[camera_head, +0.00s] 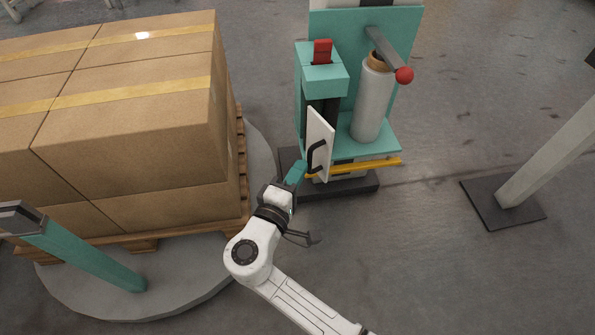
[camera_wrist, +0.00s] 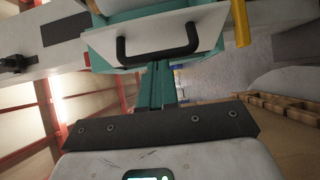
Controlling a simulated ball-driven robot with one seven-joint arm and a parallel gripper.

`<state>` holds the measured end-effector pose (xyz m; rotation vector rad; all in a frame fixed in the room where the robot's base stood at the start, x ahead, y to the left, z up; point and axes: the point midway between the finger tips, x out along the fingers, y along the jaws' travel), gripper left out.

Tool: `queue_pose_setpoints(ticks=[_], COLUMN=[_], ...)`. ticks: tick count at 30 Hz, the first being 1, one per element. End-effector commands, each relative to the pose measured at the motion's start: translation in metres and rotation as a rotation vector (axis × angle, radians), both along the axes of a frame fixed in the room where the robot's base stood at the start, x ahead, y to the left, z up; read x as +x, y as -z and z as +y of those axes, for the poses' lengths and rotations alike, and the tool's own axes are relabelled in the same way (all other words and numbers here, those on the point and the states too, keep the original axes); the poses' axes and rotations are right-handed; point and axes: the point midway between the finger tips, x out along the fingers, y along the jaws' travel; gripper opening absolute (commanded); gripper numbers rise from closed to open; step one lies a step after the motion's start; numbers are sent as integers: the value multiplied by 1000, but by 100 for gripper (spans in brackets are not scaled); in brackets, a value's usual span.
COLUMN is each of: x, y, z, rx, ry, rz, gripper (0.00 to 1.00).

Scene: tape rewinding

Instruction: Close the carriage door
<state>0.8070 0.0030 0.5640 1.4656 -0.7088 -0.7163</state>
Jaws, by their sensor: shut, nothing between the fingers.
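The carriage door is a white panel (camera_head: 320,128) with a black bar handle (camera_head: 311,157). It hangs on the front of the teal carriage (camera_head: 325,83) and stands swung out at an angle. My gripper (camera_head: 299,168) has its teal fingers together, just left of the door's lower part, near the handle. In the wrist view, the fingers (camera_wrist: 160,75) point up toward the handle (camera_wrist: 157,47) on the white door (camera_wrist: 190,30). The handle is not between them. I cannot tell whether the fingertips touch the door.
A yellow bar (camera_head: 365,165) runs right of the door at the machine's base. A grey film roll (camera_head: 373,100) and a red-knobbed arm (camera_head: 404,75) stand behind. Stacked boxes (camera_head: 130,125) on a pallet fill the left. A post (camera_head: 540,160) stands right, with open floor before it.

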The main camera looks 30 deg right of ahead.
Motion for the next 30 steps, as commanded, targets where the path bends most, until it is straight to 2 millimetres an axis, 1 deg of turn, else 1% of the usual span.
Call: queue_pose_setpoints(ticks=[7, 30], x=[-1, -11], y=[0, 0], z=[-1, -16], rx=[0, 0], ry=[-11, -157], rz=[1, 2], gripper=[0, 0])
